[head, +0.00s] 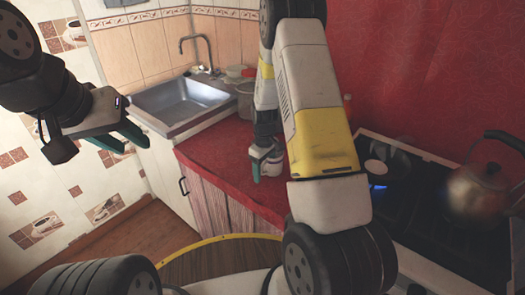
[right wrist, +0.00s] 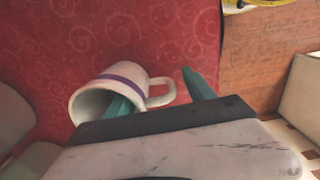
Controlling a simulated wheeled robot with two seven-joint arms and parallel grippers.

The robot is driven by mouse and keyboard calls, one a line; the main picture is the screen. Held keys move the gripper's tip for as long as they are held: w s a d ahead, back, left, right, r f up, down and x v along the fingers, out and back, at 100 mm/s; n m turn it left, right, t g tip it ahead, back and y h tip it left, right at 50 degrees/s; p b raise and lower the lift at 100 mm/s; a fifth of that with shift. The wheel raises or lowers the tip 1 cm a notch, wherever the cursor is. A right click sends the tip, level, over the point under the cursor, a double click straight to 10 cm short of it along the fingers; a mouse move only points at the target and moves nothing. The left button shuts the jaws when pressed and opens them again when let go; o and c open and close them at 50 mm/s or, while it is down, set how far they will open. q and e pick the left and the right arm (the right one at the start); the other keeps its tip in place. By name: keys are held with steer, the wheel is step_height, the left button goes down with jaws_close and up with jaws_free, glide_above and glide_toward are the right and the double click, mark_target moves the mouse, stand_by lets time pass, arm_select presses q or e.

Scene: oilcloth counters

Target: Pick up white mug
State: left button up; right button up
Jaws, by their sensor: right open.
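The white mug (right wrist: 98,84) has a purple band and stands on the red counter, its open mouth toward the lower left of the right wrist view. Its handle points right. My right gripper (right wrist: 152,84) is open at the mug. One teal finger reaches into the mouth and the other is beyond the handle, apart from it. In the head view the mug (head: 273,166) is partly hidden by my right gripper (head: 263,168). My left gripper (head: 133,148) is open and empty in the air at the left, far from the mug.
The red counter (head: 215,152) ends at a front edge above wooden cabinets. A sink (head: 185,101) with a faucet lies behind, with containers beside it. A stove (head: 435,215) with a lit blue flame and a metal kettle (head: 478,190) stands at the right.

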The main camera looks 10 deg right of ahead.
mark_target(264, 163)
jaws_close()
steer(key=shift+r, duration=0.15)
stand_by(0.5)
steer(key=shift+r, duration=1.75)
steer(key=s+a+r, duration=0.1)
steer(key=s+a, duration=0.8)
steer(key=s, duration=0.4)
steer(key=shift+r, duration=0.15)
stand_by(1.8)
